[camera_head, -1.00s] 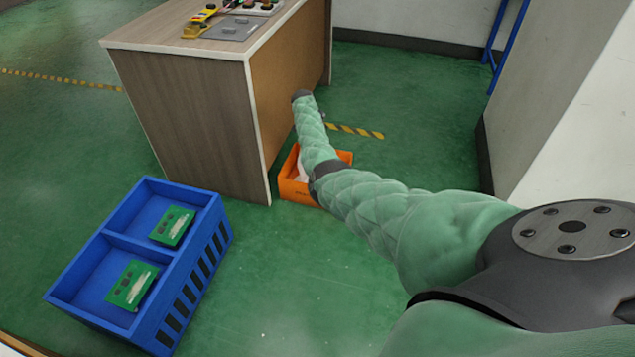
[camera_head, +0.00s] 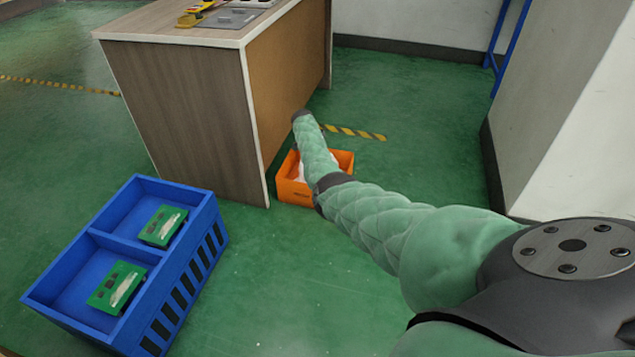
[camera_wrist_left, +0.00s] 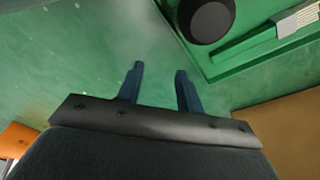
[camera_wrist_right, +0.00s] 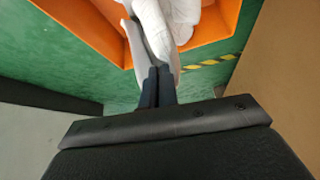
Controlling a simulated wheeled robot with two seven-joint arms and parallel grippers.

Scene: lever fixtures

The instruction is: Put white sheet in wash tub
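My right gripper (camera_wrist_right: 157,75) is shut on the white sheet (camera_wrist_right: 158,22), which hangs bunched from its fingertips in the right wrist view. The sheet is over or inside an orange tub (camera_wrist_right: 225,14); whether it touches the bottom I cannot tell. In the head view the orange tub (camera_head: 296,197) stands on the floor beside the desk, with a bit of white sheet (camera_head: 300,174) showing inside. My right arm covers part of it, and the right gripper is hidden there. My left gripper (camera_wrist_left: 160,80) is open and empty in the left wrist view, over green floor.
A wooden desk (camera_head: 185,110) stands left of the tub. A two-compartment blue crate (camera_head: 170,285) holding green boxes (camera_head: 163,225) is at the lower left. A pale wall block (camera_head: 580,130) rises on the right. Green floor is clear between the crate and my right arm.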

